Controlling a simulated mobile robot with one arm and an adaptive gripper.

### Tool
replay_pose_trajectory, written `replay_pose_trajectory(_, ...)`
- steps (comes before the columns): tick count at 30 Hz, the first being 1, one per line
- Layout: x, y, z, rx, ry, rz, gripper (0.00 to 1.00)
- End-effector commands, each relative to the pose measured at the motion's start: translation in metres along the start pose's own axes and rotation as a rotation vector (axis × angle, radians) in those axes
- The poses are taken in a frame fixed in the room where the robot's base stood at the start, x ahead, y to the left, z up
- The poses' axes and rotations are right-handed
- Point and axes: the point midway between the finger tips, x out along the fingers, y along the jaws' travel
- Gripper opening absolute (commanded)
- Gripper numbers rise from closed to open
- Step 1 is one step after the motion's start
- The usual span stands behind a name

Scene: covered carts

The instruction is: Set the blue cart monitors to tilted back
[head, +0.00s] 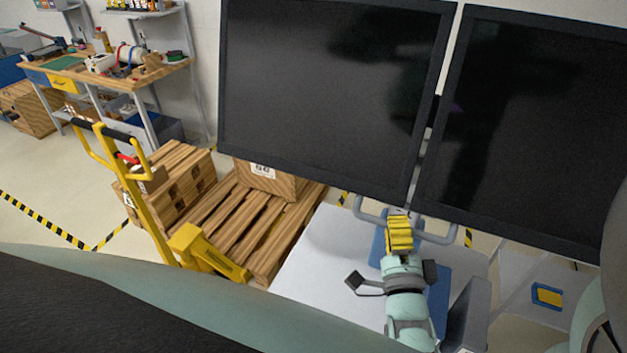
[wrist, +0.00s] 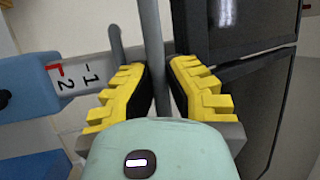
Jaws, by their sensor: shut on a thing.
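Two large dark monitors, the left one (head: 330,95) and the right one (head: 530,130), stand side by side in the head view, screens facing me. Their exact tilt is hard to judge. My gripper (head: 400,220) is below them at a grey tubular handle (head: 441,238). In the wrist view my gripper (wrist: 158,78) has its yellow, black-padded fingers shut on a grey bar (wrist: 152,35), one finger on each side. Black monitor casings (wrist: 240,25) fill the right of that view. Blue cart parts (head: 437,295) show around my arm; much of the cart is hidden.
A grey arm with a white number label (wrist: 75,77) and a blue block (wrist: 25,88) lie left of the fingers. A pale surface (head: 320,255) is beside my arm. A yellow pallet jack (head: 150,205), a wooden pallet (head: 225,215) and a workbench (head: 110,75) stand left.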

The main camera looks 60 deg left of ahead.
Motion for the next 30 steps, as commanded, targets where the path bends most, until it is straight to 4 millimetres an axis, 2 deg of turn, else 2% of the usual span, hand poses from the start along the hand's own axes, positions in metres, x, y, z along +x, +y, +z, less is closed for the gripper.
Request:
replay_pose_trajectory(1,0.0014,-0.0066,0.0014,0.001,-0.004,-0.015,0.00)
replay_pose_trajectory(10,0.0015,-0.0064,0.0013,0.001,-0.004,-0.014,0.00)
replay_pose_trajectory(11,0.0015,-0.0063,0.0013,0.001,-0.004,-0.014,0.17)
replay_pose_trajectory(19,0.0004,-0.0037,0.0008,0.001,-0.002,-0.005,0.45)
replay_pose_trajectory(26,-0.0003,-0.0025,0.0004,0.001,-0.001,-0.001,0.46)
replay_pose_trajectory(30,-0.0082,-0.0012,0.0005,0.001,-0.001,0.003,0.46)
